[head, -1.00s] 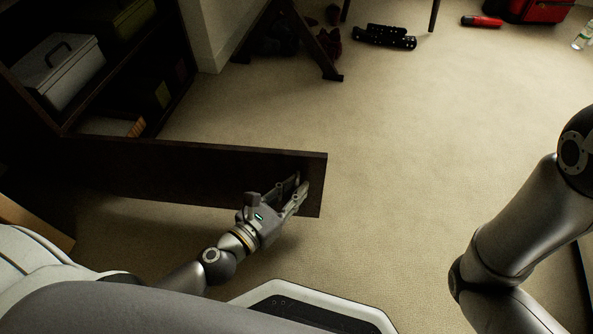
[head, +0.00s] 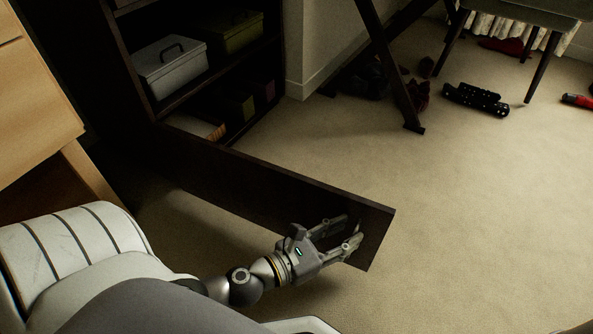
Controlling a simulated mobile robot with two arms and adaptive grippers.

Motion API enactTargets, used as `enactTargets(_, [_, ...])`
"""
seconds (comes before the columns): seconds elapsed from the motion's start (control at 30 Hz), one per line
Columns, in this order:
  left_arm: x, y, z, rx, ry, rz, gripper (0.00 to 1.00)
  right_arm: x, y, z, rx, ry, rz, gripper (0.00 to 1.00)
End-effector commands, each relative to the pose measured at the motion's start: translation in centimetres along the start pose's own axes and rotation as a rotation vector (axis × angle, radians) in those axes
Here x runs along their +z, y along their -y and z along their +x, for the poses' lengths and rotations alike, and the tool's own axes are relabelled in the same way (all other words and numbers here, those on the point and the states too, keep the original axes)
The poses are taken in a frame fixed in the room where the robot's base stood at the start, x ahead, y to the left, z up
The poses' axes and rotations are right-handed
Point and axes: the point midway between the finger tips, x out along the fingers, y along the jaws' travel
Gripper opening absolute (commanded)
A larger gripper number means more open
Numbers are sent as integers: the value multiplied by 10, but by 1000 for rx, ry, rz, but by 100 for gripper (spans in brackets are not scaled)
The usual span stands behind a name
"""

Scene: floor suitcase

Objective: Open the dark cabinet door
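The dark cabinet door (head: 258,188) stands swung well out from the dark cabinet (head: 146,68), reaching over the carpet toward the lower right. The cabinet's inside shows, with shelves and boxes. My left gripper (head: 355,233) is at the door's near face, close to its free end. Its fingers look spread and nothing shows between them. I cannot tell whether they touch the door or a handle. My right gripper is outside the view.
A white box (head: 170,70) and a green box (head: 236,32) sit on a cabinet shelf. A light wood piece of furniture (head: 38,90) stands at the left. Black rollers or shoes (head: 475,100) lie near dark table legs. Open carpet lies right of the door.

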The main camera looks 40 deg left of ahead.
Motion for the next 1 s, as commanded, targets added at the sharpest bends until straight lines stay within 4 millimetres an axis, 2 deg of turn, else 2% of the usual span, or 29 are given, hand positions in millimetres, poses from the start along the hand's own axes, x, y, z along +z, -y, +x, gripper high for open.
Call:
enactTargets(0.03, [-8,-13,-4,31,-11,9,17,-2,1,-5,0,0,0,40])
enactTargets(0.17, [-11,-17,-13,31,-15,9,22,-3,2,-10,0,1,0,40])
enactTargets(0.47, [-17,-25,-33,31,-21,6,44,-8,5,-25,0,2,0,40])
enactTargets(0.5, [-17,-26,-35,31,-21,6,39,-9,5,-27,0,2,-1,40])
enactTargets(0.57, [-17,-26,-39,29,-20,6,19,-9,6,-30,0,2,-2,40])
enactTargets(0.6, [-16,-26,-42,27,-18,5,17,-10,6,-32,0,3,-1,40])
enactTargets(1.0, [-18,-35,-67,22,-13,3,17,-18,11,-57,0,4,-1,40])
